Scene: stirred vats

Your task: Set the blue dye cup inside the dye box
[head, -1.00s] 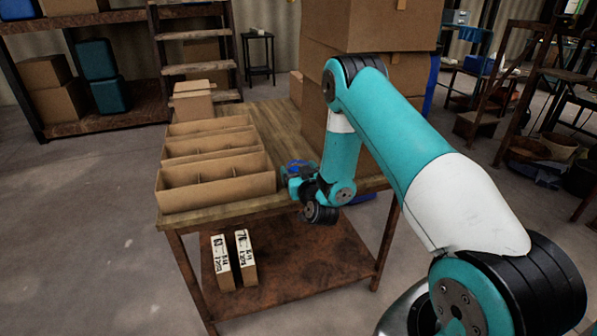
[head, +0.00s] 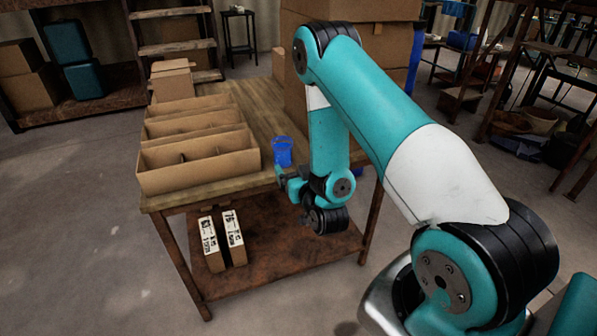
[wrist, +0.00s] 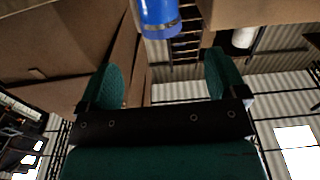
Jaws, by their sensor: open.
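The blue dye cup (head: 283,152) stands on the wooden table, just right of the divided cardboard box. In the wrist view the cup (wrist: 158,14) shows at the top edge, partly cut off, beyond the fingertips. My gripper (head: 284,181) is open and empty at the table's near edge, in front of the cup and apart from it. Its two green fingers (wrist: 165,78) stand wide apart with nothing between them. The dye box seems to be the open cardboard box with dividers (head: 200,174) on the table's left side; the floors of its compartments are mostly hidden.
A small closed carton (head: 172,82) stands behind the divided box. Large stacked cartons (head: 350,50) rise behind the cup and my arm. Two white-labelled boxes (head: 222,240) lie on the rusty lower shelf. Bare wooden tabletop (head: 262,105) shows between the divided box and the cartons.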

